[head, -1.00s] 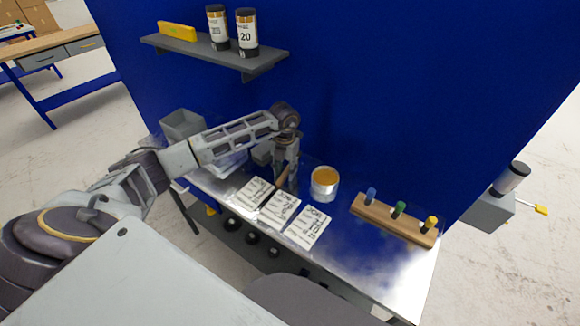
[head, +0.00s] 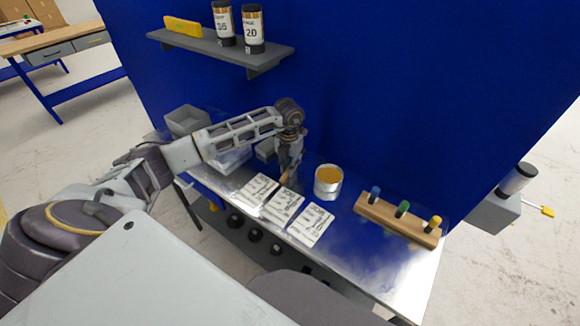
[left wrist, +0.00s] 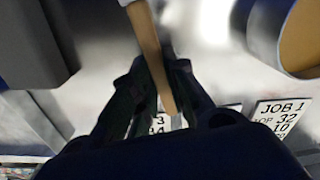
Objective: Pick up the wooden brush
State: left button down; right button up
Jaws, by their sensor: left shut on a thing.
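The wooden brush (left wrist: 146,42) shows in the left wrist view as a tan handle running down between my fingers, with a pale part at the top edge. My left gripper (left wrist: 158,95) is shut on this handle. In the head view, my left gripper (head: 289,168) points down over the metal bench, behind the job cards, and a small bit of the brush (head: 284,178) shows at its fingertips. The brush's far end is out of the wrist view. I cannot tell whether the brush touches the bench. My right gripper is not in view.
An open can (head: 328,181) with amber contents stands just right of my left gripper. Several job cards (head: 284,206) lie in front. A wooden rack (head: 398,218) with coloured pegs is at the right. A grey bin (head: 187,121) is at the back left, below a shelf (head: 222,49).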

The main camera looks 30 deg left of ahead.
pick_arm(q)
jog(key=shift+s+r, duration=0.1)
jog(key=shift+r, duration=0.45)
notch_tip(320, 180, up, 4)
jog(key=shift+f+b, duration=0.1)
jog(key=shift+b, duration=0.3)
jog(key=shift+r, duration=0.85)
jog(key=shift+s, duration=0.2)
jog(key=shift+s+a, duration=0.1)
jog(key=shift+s, duration=0.45)
jog(key=shift+s+b, duration=0.3)
jog(key=shift+s, duration=0.4)
jog(key=s, duration=0.4)
jog(key=shift+a+b, duration=0.25)
jog(key=shift+b, duration=0.05)
jog(key=s, duration=0.4)
jog(key=shift+s+a+b, duration=0.2)
jog(key=shift+s+b, duration=0.15)
jog(key=shift+s+a+b, duration=0.2)
jog(key=shift+s+b, duration=0.25)
jog(key=shift+s, duration=2.15)
jog(key=shift+s+a, duration=0.1)
jog(key=shift+s, duration=1.25)
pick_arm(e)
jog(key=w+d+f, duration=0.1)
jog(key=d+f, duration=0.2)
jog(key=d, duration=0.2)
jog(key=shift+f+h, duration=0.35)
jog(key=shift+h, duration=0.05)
